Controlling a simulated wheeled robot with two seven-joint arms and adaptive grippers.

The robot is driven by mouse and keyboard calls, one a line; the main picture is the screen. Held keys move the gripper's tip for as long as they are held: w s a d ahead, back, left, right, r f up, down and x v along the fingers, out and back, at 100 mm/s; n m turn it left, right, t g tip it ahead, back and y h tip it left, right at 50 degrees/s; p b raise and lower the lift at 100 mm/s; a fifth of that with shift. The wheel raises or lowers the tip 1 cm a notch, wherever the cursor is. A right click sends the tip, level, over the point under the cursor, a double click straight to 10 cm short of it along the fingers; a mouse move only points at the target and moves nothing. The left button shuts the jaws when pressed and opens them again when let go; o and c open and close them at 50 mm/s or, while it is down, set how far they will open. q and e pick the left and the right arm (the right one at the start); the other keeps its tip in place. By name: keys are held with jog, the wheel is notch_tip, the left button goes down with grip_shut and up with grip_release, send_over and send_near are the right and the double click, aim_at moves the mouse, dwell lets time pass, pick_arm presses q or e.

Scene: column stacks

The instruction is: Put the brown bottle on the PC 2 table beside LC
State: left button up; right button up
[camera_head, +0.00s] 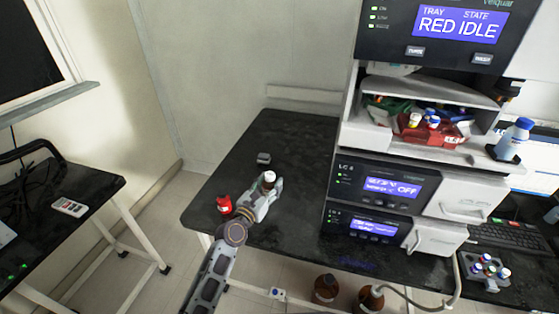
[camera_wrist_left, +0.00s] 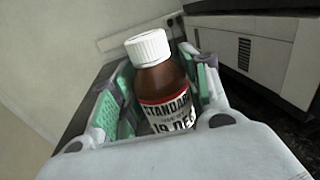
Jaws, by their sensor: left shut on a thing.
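The brown bottle (camera_wrist_left: 160,85) has a white ribbed cap and a white label reading "STANDARD". It stands between the green-padded fingers of my left gripper (camera_wrist_left: 155,95), which is shut on it. In the head view the white cap of the bottle (camera_head: 269,177) shows at the fingers of the left gripper (camera_head: 266,188), over the black table (camera_head: 290,135) left of the LC stack (camera_head: 385,190). The bottle's lower part is hidden, so I cannot tell whether it touches the table. My right gripper is not in view.
A small grey object (camera_head: 263,158) lies farther back. The table's back part is clear. Two brown bottles (camera_head: 326,288) (camera_head: 370,298) stand low by the front. Another table (camera_head: 60,230) is at left.

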pick_arm(q)
jog(key=shift+w+d, duration=0.25)
jog(key=shift+d, duration=0.25)
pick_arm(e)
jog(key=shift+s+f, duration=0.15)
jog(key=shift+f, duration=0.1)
pick_arm(q)
jog(key=shift+f, duration=0.1)
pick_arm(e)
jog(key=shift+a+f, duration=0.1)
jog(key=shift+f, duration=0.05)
pick_arm(q)
jog(key=shift+f+b, duration=0.4)
jog(key=shift+b, duration=0.25)
jog(key=shift+f+b, duration=0.95)
jog(key=shift+b, duration=0.05)
notch_tip(320, 180, down, 3)
jog(key=b, duration=0.3)
jog(key=shift+f, duration=0.15)
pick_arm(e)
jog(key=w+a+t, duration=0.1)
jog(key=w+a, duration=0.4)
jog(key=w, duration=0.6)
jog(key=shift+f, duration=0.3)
